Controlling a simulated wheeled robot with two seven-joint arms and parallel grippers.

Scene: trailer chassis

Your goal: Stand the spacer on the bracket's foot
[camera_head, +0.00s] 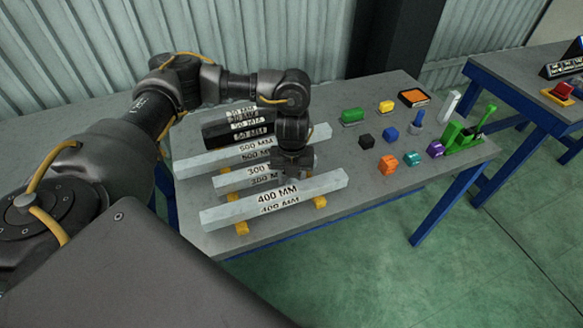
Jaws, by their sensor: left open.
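My left gripper (292,170) points down over the grey bars on the table. It is open, and its fingertips are dark and hard to make out against the 300 MM bar (233,179). Black blocks (232,131) labelled 20 MM, 30 MM and 50 MM lie behind the bars, left of my gripper; one may be the spacer. A green piece with an upright part and a base (463,138) stands at the table's right end and may be the bracket. A white upright piece (449,107) stands behind it. I cannot tell for certain which things are the spacer and bracket.
The 400 MM bar (320,187) lies in front on yellow supports, and the 500 MM bar (195,165) behind. Small coloured blocks, such as an orange one (388,165) and a blue one (391,133), stand right of my gripper. A second blue-framed table (520,80) stands further right.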

